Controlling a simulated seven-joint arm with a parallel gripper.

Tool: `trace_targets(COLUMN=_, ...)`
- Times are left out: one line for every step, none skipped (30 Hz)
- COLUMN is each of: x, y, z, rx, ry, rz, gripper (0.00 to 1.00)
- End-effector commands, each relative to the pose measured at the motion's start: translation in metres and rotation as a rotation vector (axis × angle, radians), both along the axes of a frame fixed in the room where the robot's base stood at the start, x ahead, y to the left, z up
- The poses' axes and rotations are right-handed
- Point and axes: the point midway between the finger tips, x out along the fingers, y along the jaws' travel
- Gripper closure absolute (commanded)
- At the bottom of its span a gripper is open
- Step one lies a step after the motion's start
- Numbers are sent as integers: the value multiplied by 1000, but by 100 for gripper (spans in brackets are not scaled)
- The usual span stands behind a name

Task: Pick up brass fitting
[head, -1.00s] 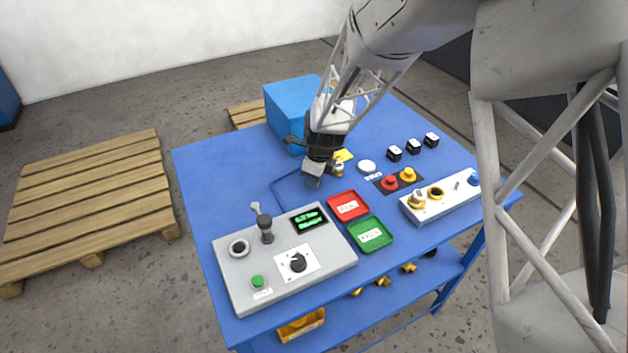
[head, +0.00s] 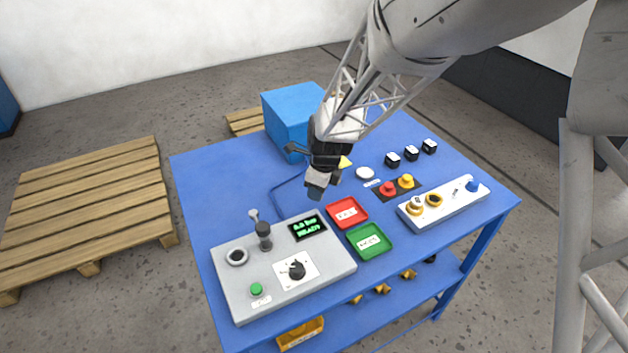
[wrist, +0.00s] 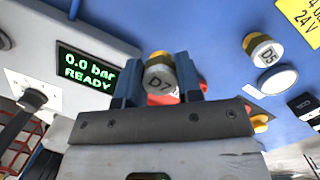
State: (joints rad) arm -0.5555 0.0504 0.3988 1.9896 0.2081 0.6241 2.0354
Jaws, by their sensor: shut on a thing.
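My gripper (head: 317,190) is above the blue table, behind the red tray. In the wrist view its two blue-grey fingers (wrist: 158,82) are shut on a brass fitting (wrist: 159,74) with a grey end marked D7. In the head view the gripper hides this fitting. A second fitting (wrist: 262,48), with a brass band and a face marked D5, stands on the table at the upper right of the wrist view. It is apart from the gripper.
A grey control panel (head: 230,288) has a display (head: 308,228) reading 0.0 bar READY. Red (head: 346,214) and green (head: 369,242) trays lie beside it. A blue box (head: 290,115) stands behind the gripper. A white fixture (head: 455,205) is at right.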

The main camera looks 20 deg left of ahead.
Motion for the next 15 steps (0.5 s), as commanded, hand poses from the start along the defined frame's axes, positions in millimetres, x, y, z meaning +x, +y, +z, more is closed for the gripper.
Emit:
trace_targets(x=-8, y=-5, z=2, rx=0, ry=0, rz=0, gripper=93)
trace_targets(x=-12, y=-8, z=2, rx=0, ry=0, rz=0, gripper=93)
trace_targets(x=-18, y=-12, z=3, rx=0, ry=-1, rz=0, gripper=93)
trace_targets(x=-22, y=-14, z=3, rx=0, ry=-1, rz=0, gripper=93)
trace_targets(x=-27, y=-17, z=4, rx=0, ry=0, rz=0, gripper=93)
trace_targets(x=-32, y=-21, z=4, rx=0, ry=0, rz=0, gripper=93)
trace_targets(x=-36, y=-23, z=5, rx=0, ry=-1, rz=0, gripper=93)
trace_targets(x=-40, y=-26, z=6, rx=0, ry=-1, rz=0, gripper=93)
trace_targets(x=-45, y=-29, z=6, rx=0, ry=0, rz=0, gripper=93)
trace_targets(x=-49, y=-31, z=6, rx=0, ry=0, rz=0, gripper=93)
trace_targets(x=-52, y=-34, z=7, rx=0, ry=-1, rz=0, gripper=93)
trace_targets(x=-57, y=-37, z=7, rx=0, ry=-1, rz=0, gripper=93)
trace_targets(x=-60, y=-39, z=7, rx=0, ry=0, rz=0, gripper=93)
trace_targets(x=-63, y=-41, z=8, rx=0, ry=0, rz=0, gripper=93)
trace_targets(x=-67, y=-43, z=8, rx=0, ry=0, rz=0, gripper=93)
